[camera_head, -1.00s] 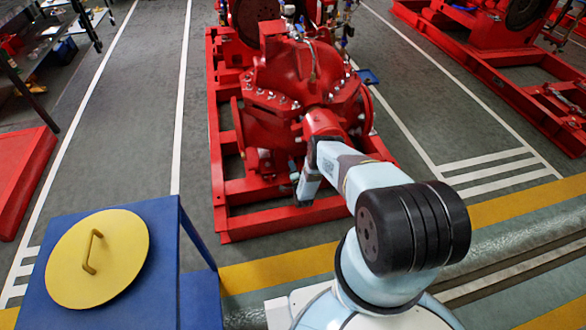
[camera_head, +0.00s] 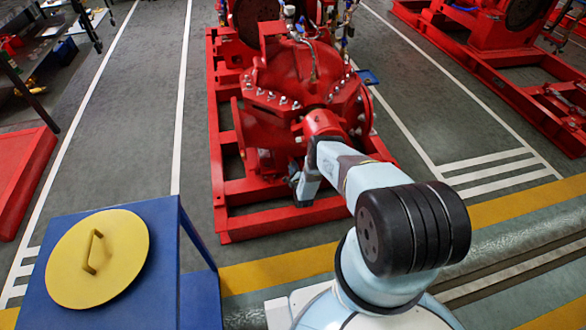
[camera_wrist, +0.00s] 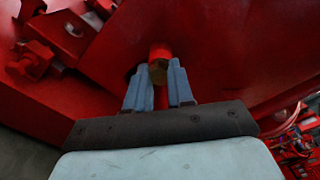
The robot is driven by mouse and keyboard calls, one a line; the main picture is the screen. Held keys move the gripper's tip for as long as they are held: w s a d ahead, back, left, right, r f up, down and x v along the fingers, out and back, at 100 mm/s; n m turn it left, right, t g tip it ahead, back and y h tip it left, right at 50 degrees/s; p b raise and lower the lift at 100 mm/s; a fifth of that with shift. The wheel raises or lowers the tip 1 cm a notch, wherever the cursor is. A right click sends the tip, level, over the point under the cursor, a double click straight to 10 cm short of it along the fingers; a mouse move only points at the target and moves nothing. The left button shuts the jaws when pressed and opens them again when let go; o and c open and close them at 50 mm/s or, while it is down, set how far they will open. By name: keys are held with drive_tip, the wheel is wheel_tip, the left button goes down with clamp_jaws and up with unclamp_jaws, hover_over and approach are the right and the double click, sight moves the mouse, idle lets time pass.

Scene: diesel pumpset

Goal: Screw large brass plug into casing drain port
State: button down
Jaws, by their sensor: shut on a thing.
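The red pump casing (camera_head: 300,85) stands ahead of me, with my arm reaching down to its near lower side. In the wrist view, my gripper (camera_wrist: 159,76) has its two blue-grey fingers on either side of the brass plug (camera_wrist: 158,73), shut on it. Only a small brass-coloured part of the plug shows. A short round red boss (camera_wrist: 159,51) sits directly beyond the plug against the casing. I cannot tell whether the plug's thread is inside the port.
The red base frame (camera_head: 270,222) runs under the pump, close to my wrist. A blue stand (camera_head: 165,215) with a yellow round lid (camera_head: 115,265) is at lower left. Red bolted parts (camera_wrist: 35,60) lie left of the fingers. Floor left of the pump is clear.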

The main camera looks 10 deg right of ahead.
drive_tip(key=shift+w, duration=0.1)
drive_tip(key=m, duration=1.2)
drive_tip(key=shift+d, duration=0.1)
drive_tip(key=c, duration=1.1)
unclamp_jaws()
drive_tip(key=shift+n, duration=12)
